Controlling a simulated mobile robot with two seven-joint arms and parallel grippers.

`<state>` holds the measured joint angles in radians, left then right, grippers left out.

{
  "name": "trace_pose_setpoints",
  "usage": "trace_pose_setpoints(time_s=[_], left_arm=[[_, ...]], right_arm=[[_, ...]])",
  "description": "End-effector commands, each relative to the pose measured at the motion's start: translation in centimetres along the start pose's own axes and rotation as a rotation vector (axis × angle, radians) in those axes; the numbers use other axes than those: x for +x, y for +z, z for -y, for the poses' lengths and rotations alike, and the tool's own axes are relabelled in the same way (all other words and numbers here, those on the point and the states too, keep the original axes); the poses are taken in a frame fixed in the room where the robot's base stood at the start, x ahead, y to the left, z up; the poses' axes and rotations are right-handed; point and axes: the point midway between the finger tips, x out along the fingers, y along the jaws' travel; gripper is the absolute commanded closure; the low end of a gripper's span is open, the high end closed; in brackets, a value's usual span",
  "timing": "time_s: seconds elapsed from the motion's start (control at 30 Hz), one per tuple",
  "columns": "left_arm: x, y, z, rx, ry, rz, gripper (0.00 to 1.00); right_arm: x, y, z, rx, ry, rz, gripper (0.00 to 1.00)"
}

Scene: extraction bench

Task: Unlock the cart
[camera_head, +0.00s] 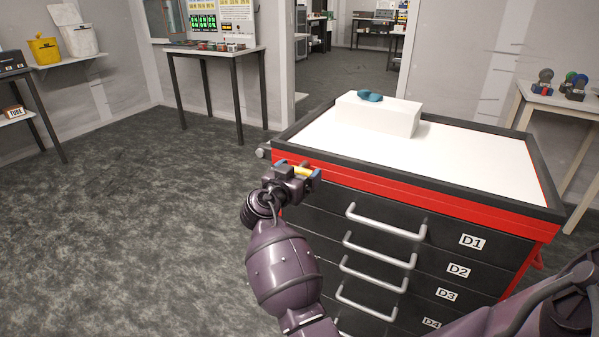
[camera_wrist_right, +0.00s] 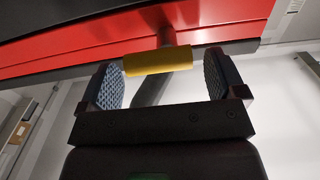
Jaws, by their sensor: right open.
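The cart (camera_head: 450,160) is a red and black drawer cabinet with a white top, at the centre right of the head view. A yellow grip (camera_wrist_right: 158,61) on a dark stem stands out below its red edge in the right wrist view. It also shows as a yellow bit (camera_head: 302,171) at the cart's left corner in the head view. My right gripper (camera_head: 298,169) is there, open, with its fingers either side of the yellow grip. In the wrist view the grip sits closer to the left finger; I cannot tell whether they touch. My left gripper is out of view.
A white box (camera_head: 378,119) with a teal object (camera_head: 370,96) on it stands on the cart top. Drawers D1 to D4 have protruding handles (camera_head: 385,220). A table (camera_head: 218,51) stands at the back wall. The floor (camera_head: 130,210) to the left is clear.

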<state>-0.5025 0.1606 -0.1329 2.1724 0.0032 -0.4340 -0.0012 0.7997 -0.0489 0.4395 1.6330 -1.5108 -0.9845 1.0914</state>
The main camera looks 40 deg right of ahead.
Motion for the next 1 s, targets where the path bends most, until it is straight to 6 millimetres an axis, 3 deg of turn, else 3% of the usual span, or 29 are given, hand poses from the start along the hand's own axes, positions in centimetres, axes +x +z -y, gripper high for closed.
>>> trace_pose_setpoints(time_s=[0.1, 0.4, 0.73, 1.0], left_arm=[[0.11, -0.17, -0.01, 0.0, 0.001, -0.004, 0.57], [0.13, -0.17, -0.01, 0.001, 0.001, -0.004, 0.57], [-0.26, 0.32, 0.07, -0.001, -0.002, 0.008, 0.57], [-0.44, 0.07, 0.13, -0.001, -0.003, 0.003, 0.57]], right_arm=[[0.0, 0.0, 0.01, 0.0, 0.0, 0.0, 0.14], [0.0, 0.0, 0.01, 0.0, 0.0, 0.0, 0.6], [0.03, -0.12, 0.04, -0.045, -0.001, -0.001, 0.6], [0.06, -0.42, 0.21, -0.216, 0.0, -0.003, 0.6]])
